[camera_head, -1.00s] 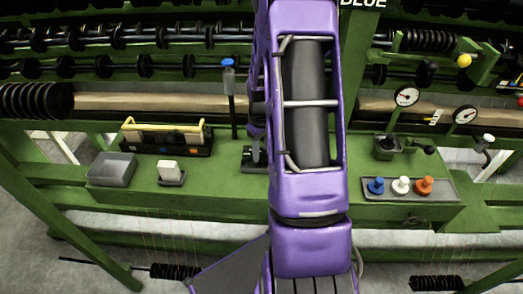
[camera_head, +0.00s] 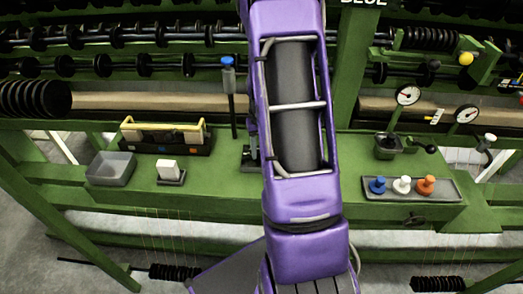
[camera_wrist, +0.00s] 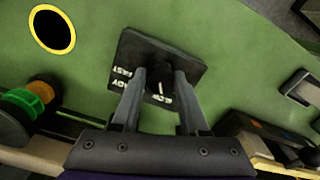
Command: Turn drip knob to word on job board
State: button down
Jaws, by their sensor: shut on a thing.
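The drip knob (camera_wrist: 160,80) is a dark knob on a square black plate (camera_wrist: 192,74) with white words around it, rotated in the wrist view and too small to read surely. My gripper (camera_wrist: 160,74) is shut on the knob, one finger on each side.
The green bench holds a grey bin (camera_head: 111,169), a white block on a dark base (camera_head: 168,170), a yellow-handled box (camera_head: 165,137) and a tray (camera_head: 447,189) with blue, white and orange pegs. Two gauges (camera_head: 408,95) stand at right.

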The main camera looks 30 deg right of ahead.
jog(key=shift+m, duration=0.9)
jog(key=shift+c, duration=2.1)
grip_release()
jog(key=shift+r, duration=0.1)
notch_tip(320, 180, up, 17)
jog(key=p, duration=0.1)
jog(key=shift+r+p, duration=0.15)
jog(key=shift+p, duration=0.15)
jog(key=shift+w, duration=0.1)
